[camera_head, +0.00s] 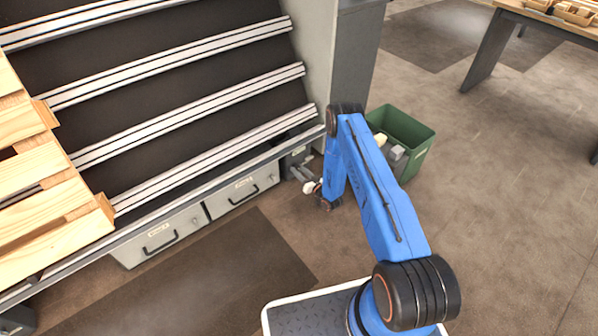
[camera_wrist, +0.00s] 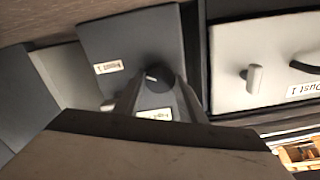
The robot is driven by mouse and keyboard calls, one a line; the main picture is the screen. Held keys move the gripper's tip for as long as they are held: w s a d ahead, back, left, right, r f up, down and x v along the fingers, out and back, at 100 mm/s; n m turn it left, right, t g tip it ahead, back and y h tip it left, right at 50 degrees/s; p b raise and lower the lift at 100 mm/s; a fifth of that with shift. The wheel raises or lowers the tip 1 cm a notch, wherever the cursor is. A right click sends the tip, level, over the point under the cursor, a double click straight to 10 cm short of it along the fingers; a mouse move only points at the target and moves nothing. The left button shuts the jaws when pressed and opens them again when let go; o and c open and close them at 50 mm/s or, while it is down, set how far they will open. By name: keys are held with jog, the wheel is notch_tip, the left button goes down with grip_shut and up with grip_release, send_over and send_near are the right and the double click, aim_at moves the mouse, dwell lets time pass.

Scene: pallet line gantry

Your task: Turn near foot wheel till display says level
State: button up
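The foot wheel is a small dark round knob (camera_wrist: 158,77) with a short white mark, on a dark grey panel (camera_wrist: 132,40) in the wrist view. My gripper (camera_wrist: 158,88) has one finger on each side of the knob, and its tips reach the knob's edges. I cannot tell whether the fingers press on it. In the head view my gripper (camera_head: 305,184) is low beside the dark foot housing (camera_head: 296,158) at the rack's near right corner; the wheel itself cannot be made out there. No readable level display shows in either view.
White labels (camera_wrist: 108,67) sit on the panel. A grey drawer front (camera_wrist: 268,65) with a handle is close on the right in the wrist view. A green bin (camera_head: 407,130) stands behind my arm. A wooden pallet (camera_head: 45,190) lies on the rack.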

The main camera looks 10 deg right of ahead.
jog(key=shift+n, duration=0.3)
jog(key=shift+c, duration=0.4)
jog(key=n, duration=0.2)
jog(key=shift+n, duration=0.4)
jog(key=n, duration=0.9)
jog(key=shift+s, duration=0.1)
jog(key=shift+f+n, duration=0.1)
jog(key=shift+n, duration=1.6)
jog(key=o, duration=1)
jog(key=shift+o, duration=0.2)
